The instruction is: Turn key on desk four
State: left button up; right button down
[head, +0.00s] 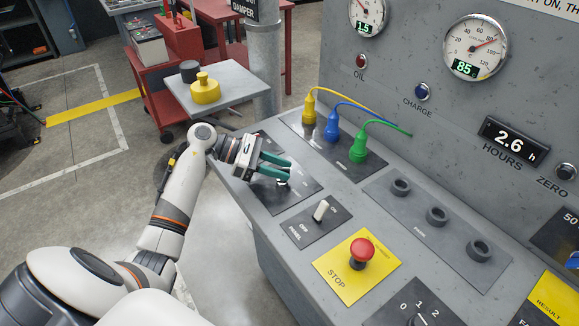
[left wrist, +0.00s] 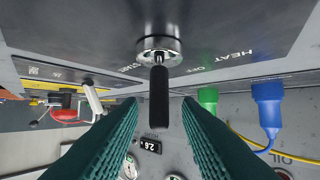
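The key (left wrist: 158,95) is a dark stem in a round metal lock (left wrist: 159,48) on a dark plate. START, OFF and HEAT labels are printed around it. My left gripper (head: 288,170) is over this plate on the desk in the head view. In the left wrist view its two green ribbed fingers (left wrist: 158,135) are apart, with the key between them and a visible gap on each side. In the head view the key is mostly hidden by the gripper. My right gripper is in neither view.
A panel toggle switch (head: 321,210), a red stop button (head: 362,250) and yellow, blue and green plugs (head: 332,126) stand on the desk close by. Black round sockets (head: 437,215) are farther right. A small grey table (head: 228,91) holds a yellow object (head: 205,92).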

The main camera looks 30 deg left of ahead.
pick_arm(q)
jog(key=shift+x, duration=1.4)
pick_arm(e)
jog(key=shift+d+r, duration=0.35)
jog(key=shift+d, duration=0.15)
pick_arm(q)
jog(key=shift+c, duration=0.5)
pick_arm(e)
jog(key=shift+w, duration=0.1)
